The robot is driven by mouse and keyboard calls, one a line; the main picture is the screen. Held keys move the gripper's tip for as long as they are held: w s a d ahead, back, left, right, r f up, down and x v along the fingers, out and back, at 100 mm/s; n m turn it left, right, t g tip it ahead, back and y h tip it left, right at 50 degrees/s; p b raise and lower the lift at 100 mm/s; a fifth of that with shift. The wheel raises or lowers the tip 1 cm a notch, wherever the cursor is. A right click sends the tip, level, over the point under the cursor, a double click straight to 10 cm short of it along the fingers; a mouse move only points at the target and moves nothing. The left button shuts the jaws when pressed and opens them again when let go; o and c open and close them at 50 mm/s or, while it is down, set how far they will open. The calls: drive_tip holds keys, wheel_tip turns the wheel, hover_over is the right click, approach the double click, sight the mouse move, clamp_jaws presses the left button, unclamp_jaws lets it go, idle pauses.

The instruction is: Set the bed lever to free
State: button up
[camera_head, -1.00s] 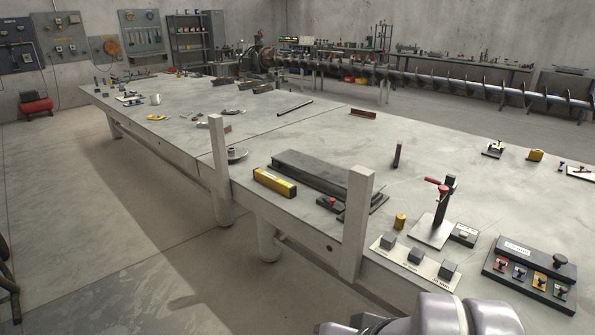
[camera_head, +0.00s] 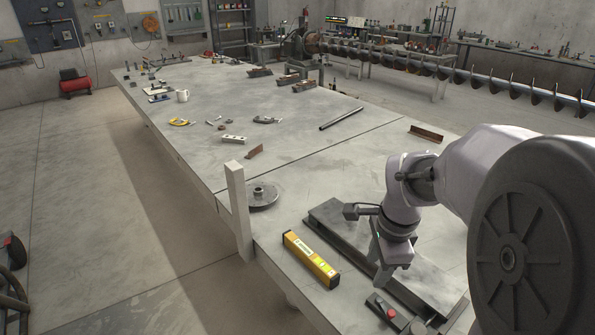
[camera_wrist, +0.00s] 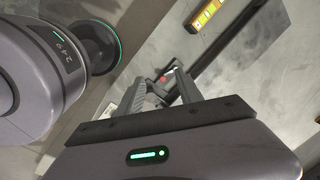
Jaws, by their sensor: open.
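A small dark block with a red knob (camera_head: 381,306) sits at the table's front edge, near the end of a long dark steel bed (camera_head: 440,290). I cannot tell whether this is the bed lever or which way it is set. In the wrist view the red knob (camera_wrist: 163,79) shows between my finger tips, farther off. My gripper (camera_head: 382,276) is open and empty, pointing down above the front side of the bed, just behind the knob in the head view. My arm hides part of the bed.
A yellow spirit level (camera_head: 311,260) lies left of the bed. A pale upright post (camera_head: 238,212) stands at the table edge, with a round flanged disc (camera_head: 262,196) beside it. My arm hides the right side.

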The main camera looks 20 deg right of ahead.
sight(392, 312)
drive_tip(key=d+f+m+g+p, duration=0.2)
drive_tip(key=d+f+m+p, duration=0.15)
drive_tip(key=d+m, duration=0.4)
drive_tip(key=shift+n, duration=0.55)
drive_tip(key=f+b, duration=0.2)
drive_tip(key=f, duration=0.4)
drive_tip(key=d+f+b, duration=0.1)
drive_tip(key=f+b, duration=0.1)
drive_tip(key=f, duration=0.4)
drive_tip(key=f+b, duration=0.3)
drive_tip(key=f, duration=0.3)
drive_tip(key=shift+w+d, duration=0.2)
drive_tip(key=shift+d, duration=0.05)
clamp_jaws()
